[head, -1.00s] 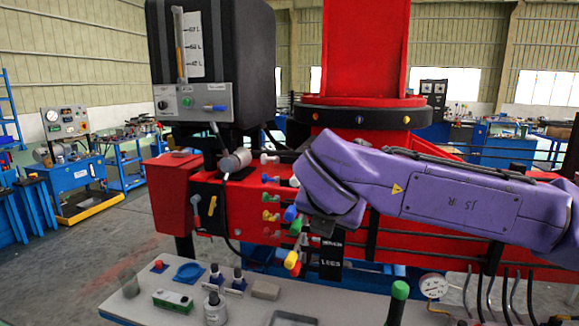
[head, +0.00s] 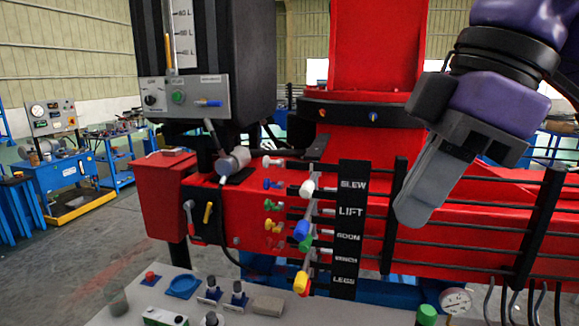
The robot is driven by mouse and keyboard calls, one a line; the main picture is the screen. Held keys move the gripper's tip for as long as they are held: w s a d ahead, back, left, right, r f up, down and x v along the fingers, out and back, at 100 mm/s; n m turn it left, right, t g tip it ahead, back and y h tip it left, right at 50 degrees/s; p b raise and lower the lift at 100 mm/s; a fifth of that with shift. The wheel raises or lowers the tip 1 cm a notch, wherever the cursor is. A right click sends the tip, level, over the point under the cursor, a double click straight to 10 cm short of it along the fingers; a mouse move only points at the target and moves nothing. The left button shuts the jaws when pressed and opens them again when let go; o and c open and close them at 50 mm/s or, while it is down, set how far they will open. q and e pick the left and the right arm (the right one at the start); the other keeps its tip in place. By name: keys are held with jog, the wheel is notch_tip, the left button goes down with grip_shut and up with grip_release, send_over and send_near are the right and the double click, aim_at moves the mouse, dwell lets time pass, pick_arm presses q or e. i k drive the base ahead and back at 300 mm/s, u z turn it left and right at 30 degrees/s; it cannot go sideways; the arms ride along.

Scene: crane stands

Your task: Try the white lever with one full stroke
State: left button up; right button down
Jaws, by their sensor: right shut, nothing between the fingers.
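The white lever (head: 307,188) has a white knob and stands at the top of a row of coloured levers on the red crane stand, left of the black plate marked SLEW. Below it are a blue lever (head: 301,230), a green lever (head: 305,243) and a lever with a yellow and red end (head: 302,284). My right gripper (head: 412,210) is shut and empty. It points down to the right of the label plate, apart from the white lever. My left gripper is not in view.
The black label plate (head: 348,230) and a black upright post (head: 395,215) stand between the levers and my right gripper. A grey bench top (head: 255,305) with small parts lies below. A black tank (head: 230,55) rises at the upper left.

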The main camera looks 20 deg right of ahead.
aim_at(306, 188)
jog(key=i, duration=1.15)
